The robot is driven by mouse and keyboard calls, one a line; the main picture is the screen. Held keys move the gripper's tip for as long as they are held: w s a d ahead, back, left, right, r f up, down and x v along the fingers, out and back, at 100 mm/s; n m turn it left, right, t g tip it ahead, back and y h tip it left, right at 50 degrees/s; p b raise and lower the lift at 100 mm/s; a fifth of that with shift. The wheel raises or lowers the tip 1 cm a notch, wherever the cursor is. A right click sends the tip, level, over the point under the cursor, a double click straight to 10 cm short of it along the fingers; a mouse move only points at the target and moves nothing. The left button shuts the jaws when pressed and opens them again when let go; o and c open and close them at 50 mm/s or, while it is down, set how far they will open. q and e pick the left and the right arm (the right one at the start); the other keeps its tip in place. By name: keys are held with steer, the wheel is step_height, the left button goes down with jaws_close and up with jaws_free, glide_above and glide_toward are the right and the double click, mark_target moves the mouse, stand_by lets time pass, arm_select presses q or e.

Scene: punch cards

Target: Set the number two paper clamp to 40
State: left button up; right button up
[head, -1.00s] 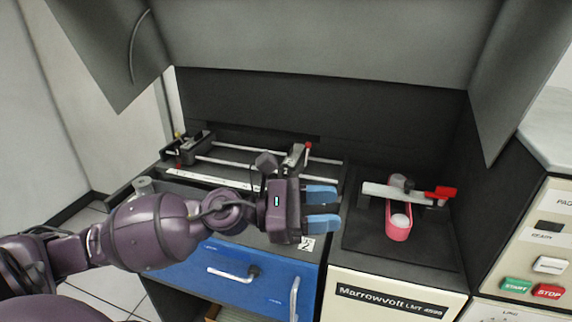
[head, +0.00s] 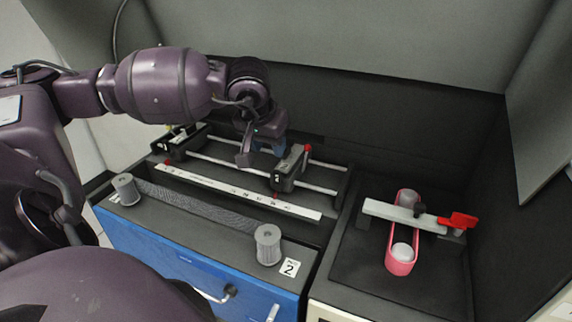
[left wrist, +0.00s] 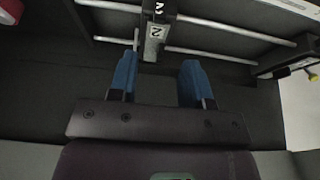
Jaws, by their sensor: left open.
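The number two paper clamp (head: 288,172) is a black block with a "2" label and a red tip, riding on two metal rails (head: 234,167). A white scale strip (head: 236,191) runs along their front; its numbers are too small to read. My left gripper (head: 268,147) is open and empty, reaching down beside the clamp from behind and left. In the left wrist view, the clamp (left wrist: 157,32) is ahead of the open blue-tipped fingers (left wrist: 159,78), closer to the left finger. I cannot tell whether they touch. My right gripper is not in view.
Another black clamp (head: 181,145) sits at the rails' left end. Two grey rollers, left (head: 126,189) and right (head: 268,245), stand in front of the scale. A red-handled lever (head: 458,221) and a pink holder (head: 400,262) are on the right. A dark wall stands close behind.

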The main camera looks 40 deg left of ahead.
mark_target(277, 170)
arm_select(q)
steer(key=p+x, duration=0.1)
steer(key=x, duration=0.7)
steer(key=shift+d+f, duration=0.1)
steer(key=shift+f, duration=0.3)
steer(key=shift+x, duration=0.9)
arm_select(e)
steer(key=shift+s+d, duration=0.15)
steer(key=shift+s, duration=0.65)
arm_select(q)
jaws_close()
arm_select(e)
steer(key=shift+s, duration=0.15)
